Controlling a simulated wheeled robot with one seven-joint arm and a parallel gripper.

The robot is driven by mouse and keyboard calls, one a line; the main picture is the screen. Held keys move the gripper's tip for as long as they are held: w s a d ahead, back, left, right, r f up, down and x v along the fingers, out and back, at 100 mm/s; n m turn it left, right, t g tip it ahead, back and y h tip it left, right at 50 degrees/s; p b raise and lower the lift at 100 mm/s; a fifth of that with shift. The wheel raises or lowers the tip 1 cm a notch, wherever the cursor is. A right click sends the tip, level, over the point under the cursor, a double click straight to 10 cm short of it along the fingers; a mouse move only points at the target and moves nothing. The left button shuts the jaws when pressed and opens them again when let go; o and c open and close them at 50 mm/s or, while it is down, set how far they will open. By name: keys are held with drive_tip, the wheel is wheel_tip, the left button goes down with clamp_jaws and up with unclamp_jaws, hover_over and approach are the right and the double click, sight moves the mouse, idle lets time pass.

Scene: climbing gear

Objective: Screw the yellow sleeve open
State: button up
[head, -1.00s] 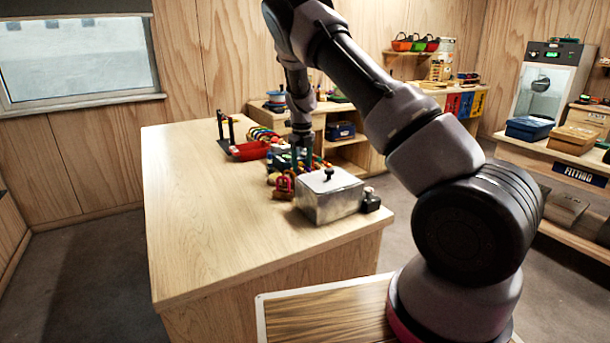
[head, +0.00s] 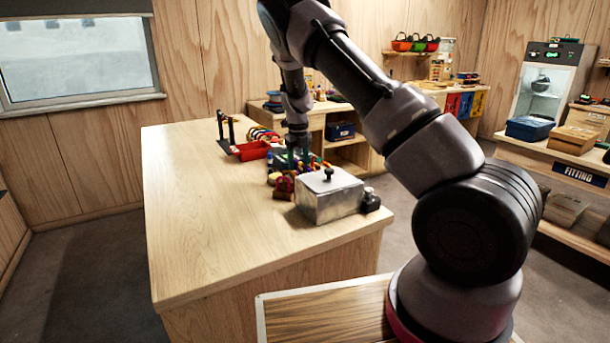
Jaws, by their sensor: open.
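My gripper (head: 298,158) points down over a cluster of small coloured climbing gear (head: 274,178) on the wooden bench. Its fingers look greenish and small, and they are open. The yellow sleeve cannot be made out for certain; a small yellow patch shows just right of the fingers, among the gear. Whether the fingers touch anything is too small to tell. My arm and gripper hide part of the cluster.
A metal box (head: 329,196) with a black-knobbed lid stands just in front of the gear, a small black object (head: 370,201) beside it. A red tray (head: 252,151) and a dark stand (head: 226,130) are farther back. The bench's left and front (head: 205,230) are clear.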

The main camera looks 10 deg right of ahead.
drive_tip(key=shift+a+r, duration=0.1)
drive_tip(key=shift+r, duration=0.05)
drive_tip(key=shift+r, duration=1.3)
drive_tip(key=shift+w+d, duration=0.2)
drive_tip(key=shift+d, duration=0.55)
drive_tip(key=shift+f, duration=0.1)
drive_tip(key=shift+s+f, duration=0.1)
drive_tip(key=shift+f, duration=1.25)
drive_tip(key=shift+s+a, duration=0.25)
drive_tip(key=shift+a, duration=0.45)
